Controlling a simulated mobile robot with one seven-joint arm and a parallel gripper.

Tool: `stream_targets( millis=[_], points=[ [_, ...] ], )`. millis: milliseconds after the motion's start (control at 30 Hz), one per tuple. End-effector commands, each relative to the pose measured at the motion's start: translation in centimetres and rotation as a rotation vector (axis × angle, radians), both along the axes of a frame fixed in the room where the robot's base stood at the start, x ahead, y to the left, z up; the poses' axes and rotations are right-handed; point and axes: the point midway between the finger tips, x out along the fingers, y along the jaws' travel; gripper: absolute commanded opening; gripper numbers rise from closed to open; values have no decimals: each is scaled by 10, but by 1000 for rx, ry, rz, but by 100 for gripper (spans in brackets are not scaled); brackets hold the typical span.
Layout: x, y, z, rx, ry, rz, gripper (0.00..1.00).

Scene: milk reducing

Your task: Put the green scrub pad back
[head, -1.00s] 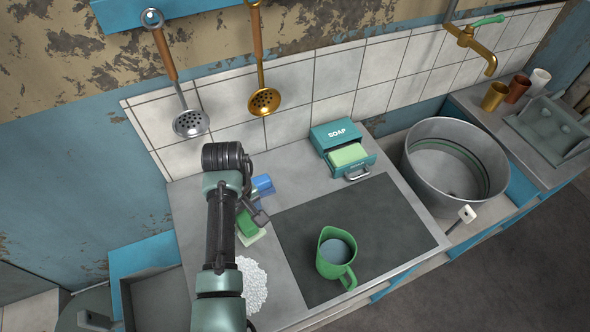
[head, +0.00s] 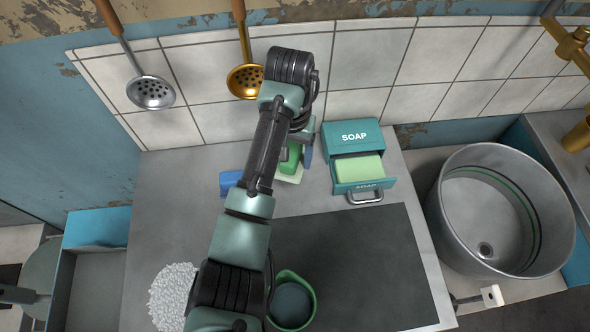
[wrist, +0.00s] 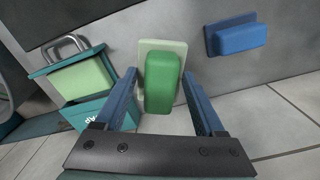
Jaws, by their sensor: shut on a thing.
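The green scrub pad (wrist: 162,82), a green block on a pale green base, is between the two blue fingers of my gripper (wrist: 160,92). My gripper is shut on it. In the head view the pad (head: 290,160) shows partly behind my arm, near the tiled wall, left of the soap box. Whether its base touches the counter is unclear. A similar blue pad (head: 230,183) lies on the counter to its left; it also shows in the wrist view (wrist: 237,35).
The teal soap box (head: 350,133) has its drawer open with a pale green bar (head: 359,169) inside. A green jug (head: 292,302) stands on the dark mat (head: 375,260). White granules (head: 172,292) lie at lower left. A metal tub (head: 500,205) is at right.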

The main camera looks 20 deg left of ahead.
Motion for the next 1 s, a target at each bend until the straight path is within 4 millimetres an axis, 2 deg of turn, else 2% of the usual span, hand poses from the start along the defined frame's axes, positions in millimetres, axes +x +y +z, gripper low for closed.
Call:
stream_targets(
  millis=[100, 267, 500, 933, 967, 1000],
  points=[
    [-1, 1, -22, 0, 3, 2, 19],
    [0, 1, -37, 1, 1, 3, 19],
    [-1, 1, -69, 1, 2, 3, 19],
    [0, 1, -75, 1, -1, 3, 19],
    [0, 1, -74, 1, -1, 3, 77],
    [0, 1, -74, 1, -1, 3, 84]
  ],
)
